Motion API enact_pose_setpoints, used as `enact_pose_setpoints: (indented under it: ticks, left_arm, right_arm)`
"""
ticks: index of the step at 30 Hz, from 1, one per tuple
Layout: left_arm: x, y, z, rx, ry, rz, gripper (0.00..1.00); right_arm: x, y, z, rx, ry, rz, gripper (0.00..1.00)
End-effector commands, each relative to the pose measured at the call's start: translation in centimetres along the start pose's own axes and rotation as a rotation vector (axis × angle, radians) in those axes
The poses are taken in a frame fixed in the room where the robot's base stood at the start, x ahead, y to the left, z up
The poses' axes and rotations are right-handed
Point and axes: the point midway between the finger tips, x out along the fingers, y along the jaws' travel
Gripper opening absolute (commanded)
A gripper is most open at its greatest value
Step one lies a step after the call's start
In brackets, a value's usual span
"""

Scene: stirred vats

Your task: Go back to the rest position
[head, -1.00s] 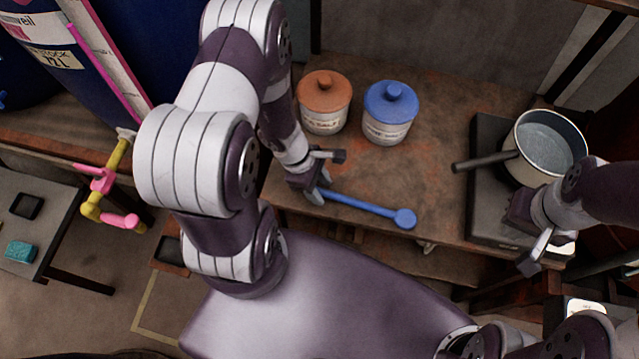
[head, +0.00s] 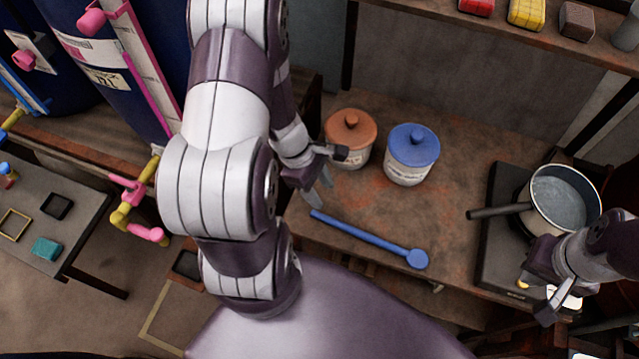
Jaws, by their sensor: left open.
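My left gripper (head: 330,176) is open and empty, its fingers apart, just above the handle end of a blue long-handled spoon (head: 370,239). The spoon lies on the wooden workbench (head: 455,190), its round end to the right near the front edge. My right gripper (head: 538,296) is at the lower right, in front of the hot plate; the view does not show clearly whether its fingers are open. My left arm hides part of the bench's left end.
An orange lidded jar (head: 350,137) and a blue lidded jar (head: 411,155) stand behind the spoon. A pot (head: 563,201) with a dark handle sits on a hot plate (head: 503,240) at right. A shelf (head: 500,28) holds small blocks. Blue vats (head: 85,55) stand at left.

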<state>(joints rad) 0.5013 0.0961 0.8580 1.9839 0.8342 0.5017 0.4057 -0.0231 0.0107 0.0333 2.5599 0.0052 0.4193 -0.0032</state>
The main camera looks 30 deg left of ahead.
Motion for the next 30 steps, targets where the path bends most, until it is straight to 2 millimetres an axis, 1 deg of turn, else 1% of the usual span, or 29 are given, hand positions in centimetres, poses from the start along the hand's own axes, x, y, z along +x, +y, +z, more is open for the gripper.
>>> enact_pose_setpoints:
  ticks: [18,20,22,23,24,26,27,29,30]
  left_arm:
    - [0.1,0.0,0.0,0.000,-0.001,0.000,0.48]
    - [0.1,0.0,0.0,0.023,0.001,-0.001,0.48]
    - [0.0,-1.5,-0.2,0.164,0.018,-0.048,0.48]
    - [-0.6,-2.0,-0.3,0.263,0.035,-0.071,0.48]
    - [-2.0,-2.4,-0.1,0.442,0.071,-0.104,0.48]
    - [-4.2,-2.6,1.0,0.754,0.131,-0.160,0.48]
    - [-5.6,-2.5,1.9,0.954,0.173,-0.194,0.48]
    - [-7.5,-2.1,3.4,1.230,0.237,-0.235,0.48]
    - [-8.6,-1.9,4.6,1.389,0.278,-0.255,0.48]
  right_arm:
    - [0.0,0.0,0.0,0.000,0.000,0.000,0.00]
    - [0.0,0.0,0.0,0.000,0.000,0.000,0.00]
    - [0.0,0.0,0.0,0.000,0.000,0.000,0.00]
    - [0.0,0.0,0.0,0.000,0.000,0.000,0.00]
    - [-0.1,0.0,0.0,0.000,0.000,0.000,0.00]
    - [-0.4,0.0,0.0,0.000,0.000,0.000,0.00]
    - [-0.6,0.0,-0.1,0.000,0.000,0.000,0.00]
    - [-0.8,0.0,-0.1,0.000,0.000,0.000,0.00]
    - [-0.9,0.0,-0.1,0.000,0.000,0.000,0.00]
